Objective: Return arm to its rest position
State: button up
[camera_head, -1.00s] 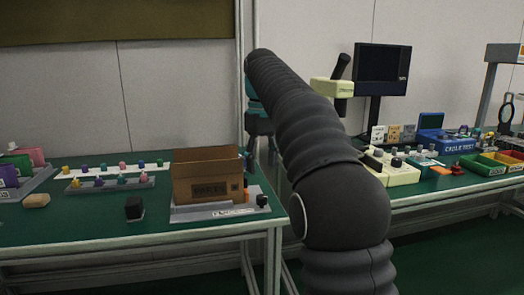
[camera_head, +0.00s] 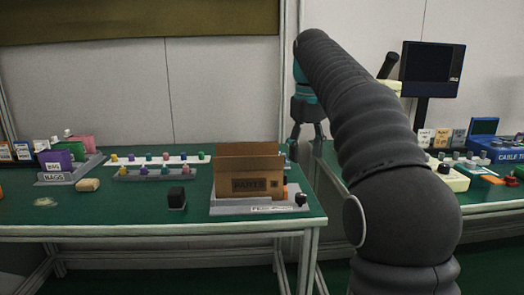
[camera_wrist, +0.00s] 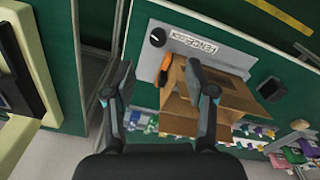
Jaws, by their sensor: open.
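My gripper (camera_head: 308,130) hangs at the end of my dark ribbed arm, to the right of the open cardboard box, above the gap between the two tables. In the wrist view my gripper (camera_wrist: 162,95) shows two spread fingers with nothing held between them. The cardboard box (camera_head: 247,186) stands on a grey labelled tray (camera_head: 235,209) on the left table. In the wrist view the box (camera_wrist: 232,102) is beyond the right finger, which covers part of it. My arm hides part of the right table.
The left green table (camera_head: 140,220) carries a black block (camera_head: 176,198), a tan block (camera_head: 88,185), a purple bag (camera_head: 55,160) and rows of small coloured pieces. A monitor (camera_head: 432,68) stands on the right table.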

jog(key=s+f+m+t, duration=0.1)
jog(key=s+f, duration=0.2)
jog(key=s, duration=0.5)
jog(key=s+f+m+t, duration=0.1)
jog(key=s+f+t, duration=0.15)
jog(key=s, duration=0.45)
jog(key=s+f+m+t, duration=0.1)
jog(key=s+f+m, duration=0.1)
jog(key=s+f, duration=1.2)
notch_tip(320, 180, down, 2)
jog(key=shift+f+t, duration=0.1)
jog(key=shift+t, duration=0.25)
